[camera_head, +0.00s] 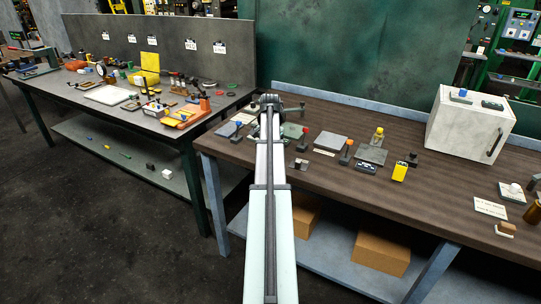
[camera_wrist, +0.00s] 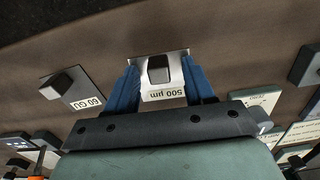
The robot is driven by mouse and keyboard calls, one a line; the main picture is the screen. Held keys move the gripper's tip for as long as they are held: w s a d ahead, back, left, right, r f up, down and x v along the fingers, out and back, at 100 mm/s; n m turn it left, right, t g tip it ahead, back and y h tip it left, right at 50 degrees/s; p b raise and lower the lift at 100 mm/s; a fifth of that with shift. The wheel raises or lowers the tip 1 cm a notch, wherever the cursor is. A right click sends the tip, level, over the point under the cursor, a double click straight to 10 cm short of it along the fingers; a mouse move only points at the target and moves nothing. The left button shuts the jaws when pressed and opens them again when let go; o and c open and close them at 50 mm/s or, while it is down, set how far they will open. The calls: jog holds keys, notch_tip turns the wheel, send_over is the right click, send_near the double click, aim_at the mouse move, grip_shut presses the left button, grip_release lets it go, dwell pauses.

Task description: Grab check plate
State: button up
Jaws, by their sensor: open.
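A similar plate labelled 60 GU (camera_wrist: 71,90) lies to the left in the wrist view. In the head view my arm hides the 500 µm plate and the fingers.
The brown bench (camera_head: 330,200) holds grey blocks (camera_head: 331,144), a yellow device (camera_head: 400,171) and a white cabinet (camera_head: 470,122). A cluttered second table (camera_head: 60,84) stands left.

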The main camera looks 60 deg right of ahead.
jog(key=shift+c, duration=0.2)
grip_shut()
jog(key=shift+r, duration=0.1)
